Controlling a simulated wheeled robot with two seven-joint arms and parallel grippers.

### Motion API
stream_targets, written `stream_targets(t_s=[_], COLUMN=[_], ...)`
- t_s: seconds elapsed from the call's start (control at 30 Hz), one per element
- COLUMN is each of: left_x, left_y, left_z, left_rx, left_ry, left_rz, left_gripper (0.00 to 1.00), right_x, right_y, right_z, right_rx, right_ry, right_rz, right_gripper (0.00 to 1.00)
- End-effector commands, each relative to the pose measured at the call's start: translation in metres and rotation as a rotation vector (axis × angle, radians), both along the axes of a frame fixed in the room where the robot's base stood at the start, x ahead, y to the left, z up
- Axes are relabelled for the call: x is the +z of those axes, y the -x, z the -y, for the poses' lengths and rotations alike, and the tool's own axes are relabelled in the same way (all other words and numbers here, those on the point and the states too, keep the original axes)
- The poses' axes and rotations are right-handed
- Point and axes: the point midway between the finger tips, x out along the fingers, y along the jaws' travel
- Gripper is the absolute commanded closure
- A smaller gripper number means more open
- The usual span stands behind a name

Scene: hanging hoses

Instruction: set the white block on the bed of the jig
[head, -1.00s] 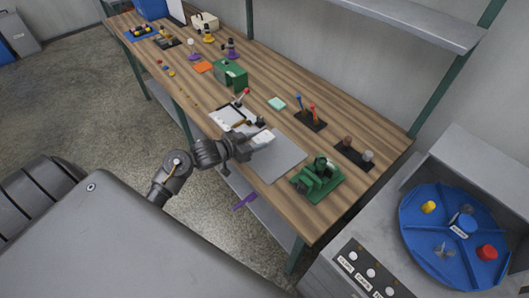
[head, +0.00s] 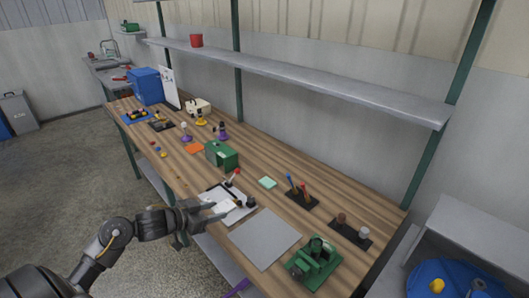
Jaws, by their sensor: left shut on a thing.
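My left gripper (head: 215,209) is over the white board near the front edge of the bench. It is shut on the white block (head: 227,205), which shows pale at its fingertips and is hard to tell from the white board behind it. The green jig (head: 313,262) stands at the near right end of the bench, apart from the gripper, with the grey mat between them. The jig's bed is small in this view and partly hidden by its upright parts. My right gripper is not in view.
The bare grey mat (head: 264,239) lies left of the jig. A tool holder (head: 301,199), a black tray with two knobs (head: 351,233) and a green box (head: 221,155) stand farther back. A grey shelf (head: 300,75) runs above. A blue turntable (head: 445,280) is at the lower right.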

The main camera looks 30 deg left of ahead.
Motion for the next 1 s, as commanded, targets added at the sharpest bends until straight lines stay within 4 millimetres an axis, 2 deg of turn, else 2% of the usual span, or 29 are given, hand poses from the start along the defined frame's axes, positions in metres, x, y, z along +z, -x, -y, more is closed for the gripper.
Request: stream_targets(t_s=[0.17,0.3,0.4,0.5,0.67,1.0], left_x=[0.005,0.022,0.036,0.05,0.065,0.074], left_y=[0.015,0.029,0.041,0.05,0.049,0.042], left_z=[0.057,0.116,0.152,0.178,0.191,0.192], left_rx=[-0.145,-0.317,-0.44,-0.544,-0.6,-0.599], left_ry=[-0.002,-0.004,-0.006,-0.007,-0.004,0.002], left_rz=[0.005,0.009,0.01,0.01,0.004,0.001], left_gripper=[0.81,0.81,0.81,0.81,0.81,0.81], right_x=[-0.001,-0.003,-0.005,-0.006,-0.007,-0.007], right_y=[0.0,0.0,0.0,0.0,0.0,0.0], right_z=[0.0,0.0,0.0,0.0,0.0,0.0], right_rx=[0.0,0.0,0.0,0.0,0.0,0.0], right_ry=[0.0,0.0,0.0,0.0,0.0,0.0], right_rz=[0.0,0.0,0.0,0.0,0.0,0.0], right_gripper=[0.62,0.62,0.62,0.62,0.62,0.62])
